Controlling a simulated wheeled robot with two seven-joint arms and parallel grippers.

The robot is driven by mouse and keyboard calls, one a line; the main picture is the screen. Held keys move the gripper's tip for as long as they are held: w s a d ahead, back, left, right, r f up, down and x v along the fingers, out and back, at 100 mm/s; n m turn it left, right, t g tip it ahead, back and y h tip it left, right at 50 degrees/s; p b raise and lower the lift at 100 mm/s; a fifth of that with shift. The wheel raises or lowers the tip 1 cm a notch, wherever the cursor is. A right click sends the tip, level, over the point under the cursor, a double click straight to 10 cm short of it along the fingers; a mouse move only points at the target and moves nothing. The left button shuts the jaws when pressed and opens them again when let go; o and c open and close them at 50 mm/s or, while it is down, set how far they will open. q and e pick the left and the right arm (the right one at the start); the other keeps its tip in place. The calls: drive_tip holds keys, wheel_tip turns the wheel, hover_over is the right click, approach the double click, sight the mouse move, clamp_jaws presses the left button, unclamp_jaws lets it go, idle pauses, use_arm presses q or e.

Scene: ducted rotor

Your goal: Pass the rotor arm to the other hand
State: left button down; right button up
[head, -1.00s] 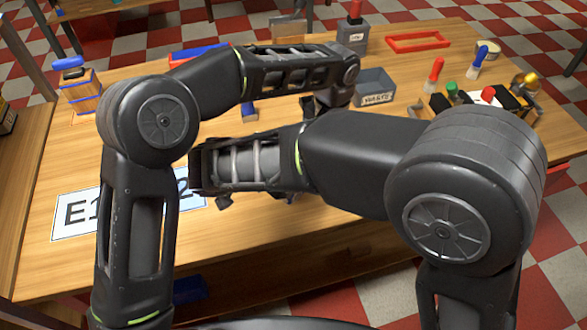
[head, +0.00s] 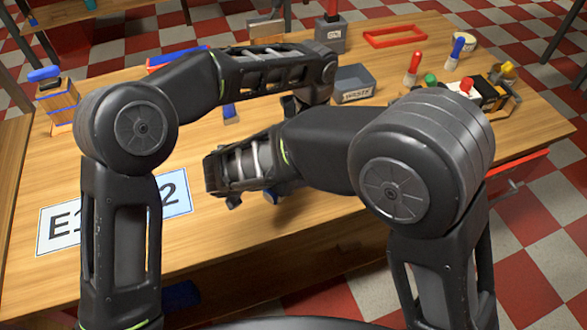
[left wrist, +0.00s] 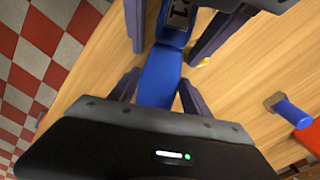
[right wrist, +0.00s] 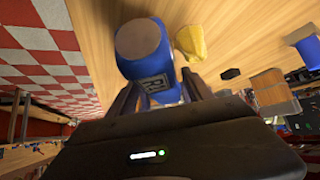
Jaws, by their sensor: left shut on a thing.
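The rotor arm is a blue bar with a dark label near one end. In the left wrist view the rotor arm (left wrist: 157,77) runs lengthwise between the fingers of my left gripper (left wrist: 158,88), which is shut on it. My right gripper (left wrist: 172,35) comes from the opposite side, its fingers on either side of the labelled part with gaps showing. In the right wrist view the thick blue end of the rotor arm (right wrist: 142,42) stands out past the fingers of my right gripper (right wrist: 160,88). In the head view my forearms hide most of the grippers and rotor arm.
A yellow piece (right wrist: 191,42) lies on the wooden table near the grippers. A white marked sign (head: 62,229) lies at left. The table's front edge is close.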

clamp_jaws()
idle(0.4)
use_arm(q)
drive_tip(key=shift+c, duration=2.1)
unclamp_jaws()
wheel_tip(320, 180, up, 8)
drive_tip(key=shift+f, duration=0.2)
